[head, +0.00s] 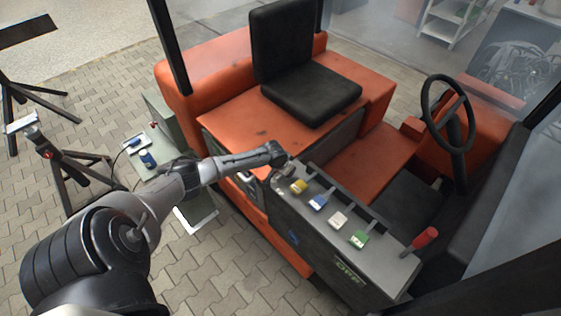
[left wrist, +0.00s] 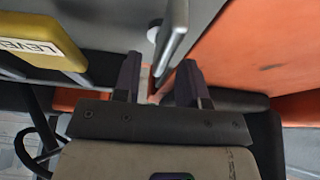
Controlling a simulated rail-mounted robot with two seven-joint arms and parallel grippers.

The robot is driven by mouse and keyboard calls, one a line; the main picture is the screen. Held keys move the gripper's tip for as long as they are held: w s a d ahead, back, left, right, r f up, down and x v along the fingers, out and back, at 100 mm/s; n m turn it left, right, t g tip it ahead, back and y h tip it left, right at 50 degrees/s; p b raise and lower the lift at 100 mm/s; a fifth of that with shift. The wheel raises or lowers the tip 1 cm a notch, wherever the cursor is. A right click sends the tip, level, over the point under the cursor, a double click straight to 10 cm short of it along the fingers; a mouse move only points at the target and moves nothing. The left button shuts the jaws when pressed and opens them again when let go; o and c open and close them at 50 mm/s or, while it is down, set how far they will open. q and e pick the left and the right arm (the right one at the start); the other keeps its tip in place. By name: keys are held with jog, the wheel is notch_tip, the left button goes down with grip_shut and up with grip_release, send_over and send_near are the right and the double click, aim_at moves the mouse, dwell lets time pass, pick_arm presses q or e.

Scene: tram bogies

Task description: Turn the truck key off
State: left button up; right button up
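The orange truck (head: 350,165) has a grey console (head: 330,232) beside its seat. In the head view my left arm reaches in from the left, and its gripper (head: 280,160) is at the console's far left end. In the left wrist view the two fingers of my left gripper (left wrist: 159,82) are apart. A grey flat piece (left wrist: 174,35), perhaps the key, stands beside a pale round knob and reaches down toward the gap between the fingers. I cannot tell whether the fingers touch it. In the head view the arm hides the key area. My right gripper is not in view.
Along the console stand a yellow lever (head: 299,186), a blue lever (head: 318,202), a white lever (head: 338,219), a green lever (head: 358,238) and a red-handled lever (head: 424,239). The yellow one is close to my gripper in the left wrist view (left wrist: 45,42). The black seat (head: 308,93) is behind.

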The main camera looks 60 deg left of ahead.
aim_at(278, 178)
pick_arm(q)
jog(key=v, duration=1.2)
dwell(0.5)
